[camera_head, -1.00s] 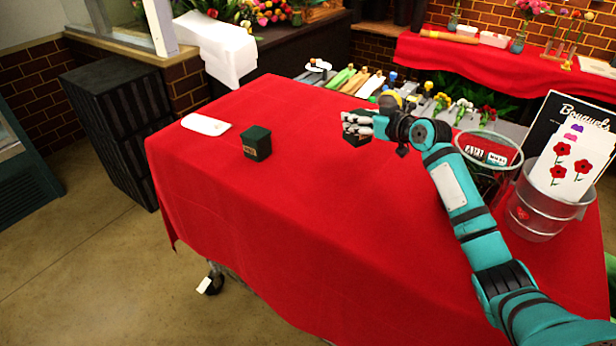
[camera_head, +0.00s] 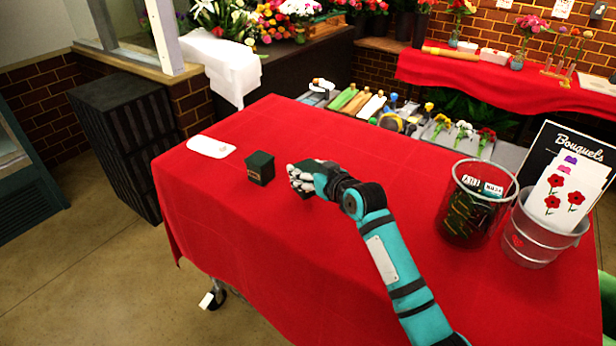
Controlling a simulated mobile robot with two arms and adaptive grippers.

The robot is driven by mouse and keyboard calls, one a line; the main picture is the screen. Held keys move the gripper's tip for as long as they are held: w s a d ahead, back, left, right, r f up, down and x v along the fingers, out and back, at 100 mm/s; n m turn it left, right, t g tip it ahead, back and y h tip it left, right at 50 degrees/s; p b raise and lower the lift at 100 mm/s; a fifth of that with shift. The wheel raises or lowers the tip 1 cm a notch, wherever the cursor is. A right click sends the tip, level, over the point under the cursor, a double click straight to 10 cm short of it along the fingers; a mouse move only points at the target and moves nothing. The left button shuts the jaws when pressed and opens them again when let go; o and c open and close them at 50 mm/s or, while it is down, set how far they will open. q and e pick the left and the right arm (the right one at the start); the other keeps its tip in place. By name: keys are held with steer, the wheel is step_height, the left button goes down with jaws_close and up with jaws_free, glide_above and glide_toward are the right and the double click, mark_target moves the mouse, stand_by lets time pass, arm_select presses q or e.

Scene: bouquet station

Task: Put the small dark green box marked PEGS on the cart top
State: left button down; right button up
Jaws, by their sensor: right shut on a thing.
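The cart top (camera_head: 330,255) is covered with a red cloth. My right gripper (camera_head: 303,184) is low over it, left of the middle, shut on a small dark box (camera_head: 306,195). The fingers hide most of this box, so its marking cannot be read. I cannot tell whether it touches the cloth. A second small dark green box (camera_head: 260,169) stands upright on the cloth just left of the gripper, apart from it. It has a small label too blurred to read. My left gripper is out of view.
A white oval dish (camera_head: 211,147) lies at the cart's left. A clear bin (camera_head: 463,222) with dark labelled items and a metal bucket (camera_head: 545,238) with flower cards stand at the right. Tools and flowers lie behind the cart. The cloth's front middle is clear.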

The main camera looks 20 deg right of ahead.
step_height(320, 180, down, 3)
steer(key=shift+d+f+p, duration=0.1)
steer(key=shift+f+p, duration=0.05)
steer(key=shift+p, duration=0.2)
steer(key=shift+f, duration=0.1)
steer(key=shift+f, duration=0.1)
steer(key=o, duration=1.4)
steer(key=b+v, duration=0.1)
steer(key=v, duration=1.1)
